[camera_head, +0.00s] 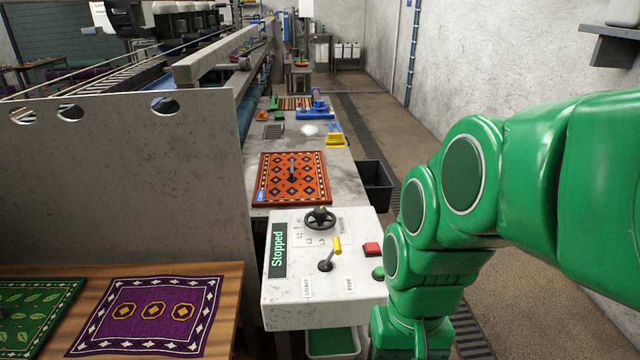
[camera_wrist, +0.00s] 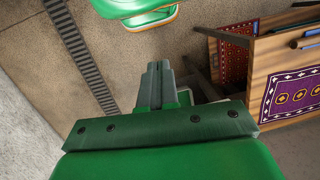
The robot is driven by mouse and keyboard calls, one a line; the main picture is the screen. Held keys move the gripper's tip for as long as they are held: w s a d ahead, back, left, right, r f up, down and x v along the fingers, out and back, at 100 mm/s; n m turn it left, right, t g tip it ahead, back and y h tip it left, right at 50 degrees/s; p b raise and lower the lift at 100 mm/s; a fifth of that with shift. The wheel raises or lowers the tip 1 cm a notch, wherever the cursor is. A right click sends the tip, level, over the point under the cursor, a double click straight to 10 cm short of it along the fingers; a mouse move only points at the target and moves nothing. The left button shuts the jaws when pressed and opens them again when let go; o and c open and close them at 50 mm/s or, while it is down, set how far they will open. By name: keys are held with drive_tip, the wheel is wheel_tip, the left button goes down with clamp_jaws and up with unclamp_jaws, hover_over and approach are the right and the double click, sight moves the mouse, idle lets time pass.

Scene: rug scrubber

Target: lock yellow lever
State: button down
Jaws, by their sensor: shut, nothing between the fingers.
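The yellow lever (camera_head: 337,245) stands on the white control panel (camera_head: 280,310). Its grey shaft tilts to the upper right from a dark round base. A "Locked" label lies to the left in front of the base, and a "Free" label to the right; the lever leans toward the "Free" side. My gripper (camera_wrist: 157,84) shows in the wrist view, its two grey fingers shut together and empty above the floor. It is apart from the lever, which is outside the wrist view. In the head view my green arm hangs right of the panel, and the fingers cannot be seen.
The panel also holds a black handwheel (camera_head: 319,218), a red button (camera_head: 372,249), a green button (camera_head: 378,273) and a "Stopped" display (camera_head: 278,255). An orange rug (camera_head: 290,190) lies behind it. A wooden table (camera_head: 235,290) with rugs stands left. Open floor lies right.

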drive_tip(key=w+a+r+m+y, duration=0.15)
drive_tip(key=w+m+y, duration=0.65)
drive_tip(key=w, duration=1.4)
drive_tip(key=w+d+f+m+t+y, duration=0.1)
drive_tip(key=w+d+f+m+t, duration=0.1)
drive_tip(key=w+d+f+m, duration=0.3)
drive_tip(key=w+d+f+m+t+y, duration=0.2)
drive_tip(key=w+d+f+m, duration=0.3)
drive_tip(key=w+d, duration=0.4)
drive_tip(key=shift+d+m, duration=0.65)
drive_tip(key=shift+m, duration=0.25)
approach(331, 254)
drive_tip(key=s+f, duration=0.2)
drive_tip(key=shift+s+d+f, duration=0.15)
drive_tip(key=shift+d+f, duration=0.25)
drive_tip(key=a, duration=0.1)
drive_tip(key=a+r, duration=0.1)
drive_tip(key=shift+w+a, duration=0.3)
drive_tip(key=shift+a, duration=0.05)
drive_tip(key=shift+w+a, duration=0.15)
drive_tip(key=shift+a, duration=0.25)
